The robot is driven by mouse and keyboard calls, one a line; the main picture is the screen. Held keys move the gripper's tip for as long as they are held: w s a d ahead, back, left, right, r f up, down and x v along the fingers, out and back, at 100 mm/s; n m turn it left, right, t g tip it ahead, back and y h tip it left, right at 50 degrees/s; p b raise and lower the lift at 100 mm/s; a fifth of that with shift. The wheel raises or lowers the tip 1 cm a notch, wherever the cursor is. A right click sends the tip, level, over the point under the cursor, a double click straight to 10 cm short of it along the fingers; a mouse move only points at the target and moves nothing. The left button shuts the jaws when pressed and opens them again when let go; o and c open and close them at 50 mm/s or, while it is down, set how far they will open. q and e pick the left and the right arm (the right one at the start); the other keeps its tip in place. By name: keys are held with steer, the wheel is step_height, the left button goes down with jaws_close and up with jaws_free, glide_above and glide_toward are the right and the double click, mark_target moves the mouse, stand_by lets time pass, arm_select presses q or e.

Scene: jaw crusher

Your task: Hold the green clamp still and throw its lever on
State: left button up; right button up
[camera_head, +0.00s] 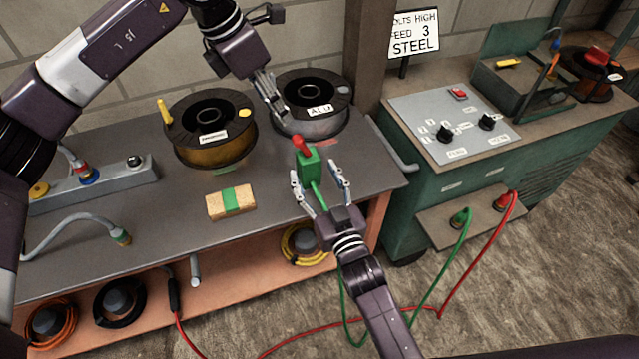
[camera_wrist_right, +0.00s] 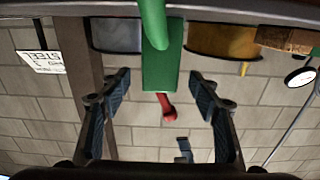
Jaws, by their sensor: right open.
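The green clamp (camera_head: 309,170) is a green block with a red lever (camera_head: 302,146) on top, at the table's right front edge. A green cable runs down from it. My right gripper (camera_head: 320,183) is open, its fingers reaching toward the clamp from the front. In the right wrist view the clamp (camera_wrist_right: 162,68) lies between the open fingers, with a gap on each side, and the red lever (camera_wrist_right: 167,106) sticks out beyond it. My left gripper (camera_head: 271,95) is above and behind the clamp, near the grey spool, apart from the lever. Its fingers look close together, but their opening is unclear.
A brown wire spool (camera_head: 215,147) and a grey spool labelled ALU (camera_head: 318,122) stand behind the clamp. A sponge-like block with a green band (camera_head: 214,206) lies to the left. A green welding machine (camera_head: 445,180) stands on the right, with red and green cables.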

mark_target(312, 170)
steer(key=x, duration=0.5)
steer(key=shift+s, duration=0.1)
jaws_close()
arm_select(q)
steer(key=shift+f, duration=0.25)
steer(key=c, duration=0.5)
steer(key=f+h, duration=0.1)
steer(key=s+f+m+g+h, duration=0.1)
steer(key=shift+s+d+f+h, duration=0.2)
steer(key=shift+s+f+h, duration=0.1)
jaws_close()
steer(key=s+a+f+t+h, duration=0.1)
steer(key=a+f+h, duration=0.2)
steer(key=a, duration=0.3)
steer(key=s+a+f+m+t+h, duration=0.1)
steer(key=a+f+t+h, duration=0.1)
steer(key=a, duration=0.5)
steer(key=shift+a+f+h, duration=0.3)
steer(key=shift+f+h, duration=0.25)
steer(key=shift+h, duration=0.45)
